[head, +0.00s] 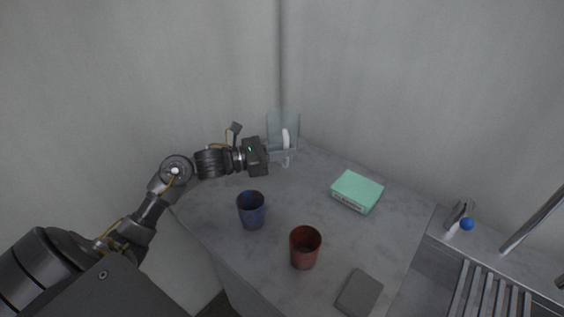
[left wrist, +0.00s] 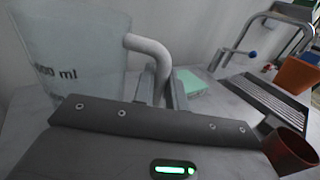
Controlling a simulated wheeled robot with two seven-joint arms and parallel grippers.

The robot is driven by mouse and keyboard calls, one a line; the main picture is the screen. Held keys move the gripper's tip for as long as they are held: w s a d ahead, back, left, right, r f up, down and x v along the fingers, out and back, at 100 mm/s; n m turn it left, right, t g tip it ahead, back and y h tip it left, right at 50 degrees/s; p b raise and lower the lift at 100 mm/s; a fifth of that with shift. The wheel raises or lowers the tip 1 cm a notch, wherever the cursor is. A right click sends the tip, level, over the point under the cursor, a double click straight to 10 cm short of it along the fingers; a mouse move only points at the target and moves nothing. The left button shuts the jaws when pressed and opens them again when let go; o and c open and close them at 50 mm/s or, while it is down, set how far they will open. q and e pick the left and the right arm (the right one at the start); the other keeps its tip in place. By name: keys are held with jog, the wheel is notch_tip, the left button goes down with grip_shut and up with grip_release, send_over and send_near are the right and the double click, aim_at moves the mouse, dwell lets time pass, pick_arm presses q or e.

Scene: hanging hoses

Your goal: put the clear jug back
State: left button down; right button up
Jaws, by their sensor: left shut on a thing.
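The clear jug (head: 284,123) is upright at the back corner of the grey counter, with a white handle on its near side. In the left wrist view the jug (left wrist: 75,50) shows at the left, with "ml" lettering, and its white handle (left wrist: 150,45) curves down between the fingers. My left gripper (head: 284,150) is shut on the handle. I cannot tell whether the jug's base touches the counter. My right gripper is not in either view.
A blue cup (head: 251,211), a red-brown cup (head: 305,249), a green box (head: 356,193) and a flat grey slab (head: 359,294) are on the counter (head: 290,205). A drying rack (head: 488,294) and tap (head: 532,222) are at the right. Walls close off the back.

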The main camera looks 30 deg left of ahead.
aim_at(284, 161)
pick_arm(q)
jog(key=f, duration=0.3)
jog(key=shift+w+a+f, duration=0.25)
jog(key=shift+a, duration=0.05)
jog(key=shift+f, duration=0.2)
jog(key=shift+f+b, duration=0.1)
jog(key=shift+b, duration=0.25)
jog(key=c, duration=1.4)
grip_release()
jog(key=shift+c, duration=0.2)
